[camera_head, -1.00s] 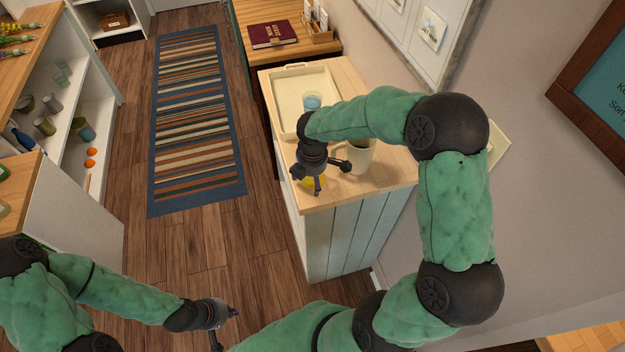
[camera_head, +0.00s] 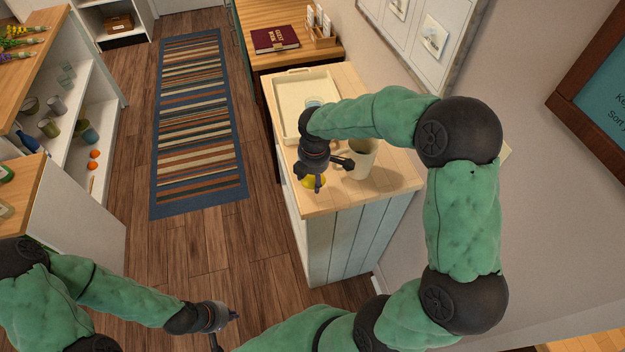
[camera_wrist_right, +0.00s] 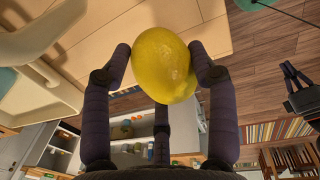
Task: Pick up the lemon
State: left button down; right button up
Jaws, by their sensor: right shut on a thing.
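The yellow lemon (camera_wrist_right: 163,64) is between the fingers of my right gripper (camera_wrist_right: 160,75) in the right wrist view, with fingers touching it on both sides.
A cream mug (camera_head: 360,162) stands just right of my right gripper. A cream tray (camera_head: 290,112) with a glass lies behind it. A red guest book (camera_head: 274,39) is on the further table. The striped rug (camera_head: 198,120) and open floor lie to the left.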

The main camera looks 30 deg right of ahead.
jog(key=s+a+r+p, duration=0.3)
jog(key=s+r, duration=0.7)
jog(key=s, duration=0.3)
jog(key=shift+s+a, duration=0.25)
jog(key=shift+s, duration=0.05)
